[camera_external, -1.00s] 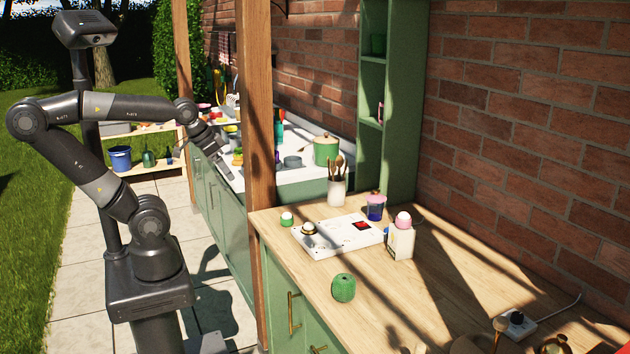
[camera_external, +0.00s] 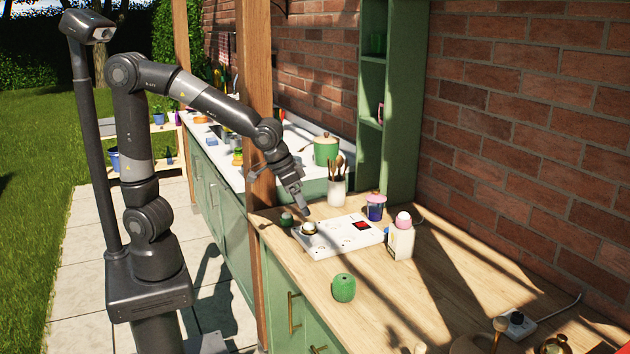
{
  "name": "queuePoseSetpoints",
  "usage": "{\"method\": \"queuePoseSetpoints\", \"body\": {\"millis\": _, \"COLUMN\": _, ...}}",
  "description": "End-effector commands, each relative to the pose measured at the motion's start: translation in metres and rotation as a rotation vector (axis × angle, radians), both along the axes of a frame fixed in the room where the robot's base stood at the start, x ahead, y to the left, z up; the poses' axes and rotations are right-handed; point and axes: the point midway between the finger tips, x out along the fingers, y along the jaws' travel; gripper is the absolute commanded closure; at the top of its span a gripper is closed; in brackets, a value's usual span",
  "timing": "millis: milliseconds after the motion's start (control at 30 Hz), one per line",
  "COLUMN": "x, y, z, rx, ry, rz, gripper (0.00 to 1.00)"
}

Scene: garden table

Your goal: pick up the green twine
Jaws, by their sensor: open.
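The green twine (camera_external: 344,288), a round green ball, sits on the wooden counter (camera_external: 400,315) near its front edge. My gripper (camera_external: 303,207) is open and points down above the back left of the counter, close over the white board and the small green item with a pale top (camera_external: 287,219). It is behind and to the left of the twine, clearly apart from it. The gap between the fingers is too small to make out here.
A white board (camera_external: 340,238) with small round items lies behind the twine. A pale carton with a pink ball (camera_external: 401,240), a purple cup (camera_external: 376,207) and a utensil pot (camera_external: 337,190) stand nearby. A wooden post (camera_external: 257,90) rises left.

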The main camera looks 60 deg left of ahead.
Motion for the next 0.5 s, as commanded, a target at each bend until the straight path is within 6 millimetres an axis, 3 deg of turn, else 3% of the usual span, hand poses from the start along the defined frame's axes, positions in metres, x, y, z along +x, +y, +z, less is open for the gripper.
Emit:
{"method": "queuePoseSetpoints", "body": {"millis": 33, "x": 0.002, "y": -0.026, "z": -0.012, "rx": 0.013, "ry": 0.007, "rz": -0.026, "gripper": 0.19}}
{"method": "queuePoseSetpoints", "body": {"millis": 100, "x": 0.006, "y": -0.057, "z": -0.026, "rx": 0.022, "ry": 0.005, "rz": -0.046, "gripper": 0.19}}
{"method": "queuePoseSetpoints", "body": {"millis": 300, "x": 0.001, "y": -0.133, "z": -0.061, "rx": 0.046, "ry": -0.008, "rz": -0.099, "gripper": 0.19}}
{"method": "queuePoseSetpoints", "body": {"millis": 500, "x": -0.004, "y": -0.166, "z": -0.078, "rx": 0.055, "ry": -0.020, "rz": -0.121, "gripper": 0.19}}
